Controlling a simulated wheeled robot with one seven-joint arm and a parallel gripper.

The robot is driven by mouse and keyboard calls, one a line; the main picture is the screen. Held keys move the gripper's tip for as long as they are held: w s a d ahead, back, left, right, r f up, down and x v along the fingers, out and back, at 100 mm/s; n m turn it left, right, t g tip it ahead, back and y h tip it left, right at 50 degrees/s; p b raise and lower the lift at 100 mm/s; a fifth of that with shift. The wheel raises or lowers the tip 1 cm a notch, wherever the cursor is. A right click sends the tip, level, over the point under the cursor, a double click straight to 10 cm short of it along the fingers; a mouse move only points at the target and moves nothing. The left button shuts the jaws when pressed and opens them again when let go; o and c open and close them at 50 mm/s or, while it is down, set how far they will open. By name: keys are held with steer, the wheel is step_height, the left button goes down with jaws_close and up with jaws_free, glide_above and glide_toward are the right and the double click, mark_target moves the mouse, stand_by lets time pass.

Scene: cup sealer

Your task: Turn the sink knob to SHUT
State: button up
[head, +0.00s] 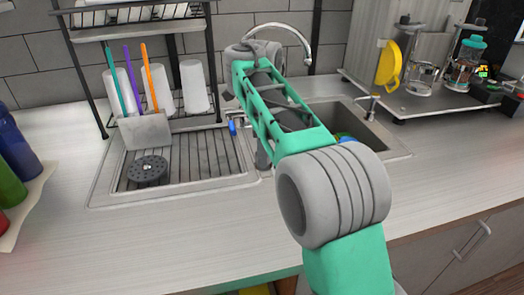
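The sink basin (388,140) is set in the counter, with a curved metal faucet spout (307,45) rising behind my arm. My green and grey arm reaches across the sink and covers the faucet's base. My gripper is largely hidden behind my own forearm, and its fingers cannot be made out. I cannot tell whether it touches anything. A small blue part (232,126) shows just left of the forearm; I cannot tell what it belongs to. A small metal fitting (372,103) stands at the basin's right rim. No SHUT marking can be read, and the knob cannot be clearly identified.
A ribbed drainboard (205,160) holds a grey caddy (146,131) with coloured sticks and a dark round strainer (148,171). A rack (104,88) with white cups stands behind. Bottles (16,145) are at far left; a raised shelf (425,103) with jars is at right. The front counter is clear.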

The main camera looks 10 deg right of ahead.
steer(key=c, duration=0.9)
steer(key=shift+o, duration=0.2)
steer(key=n, duration=0.4)
steer(key=shift+s+n, duration=0.1)
steer(key=shift+n, duration=0.3)
steer(key=n, duration=0.4)
steer(key=shift+n+b, duration=0.3)
steer(key=n, duration=0.4)
steer(key=shift+s, duration=0.1)
steer(key=n, duration=0.4)
steer(key=shift+d, duration=0.15)
steer(key=shift+n, duration=0.4)
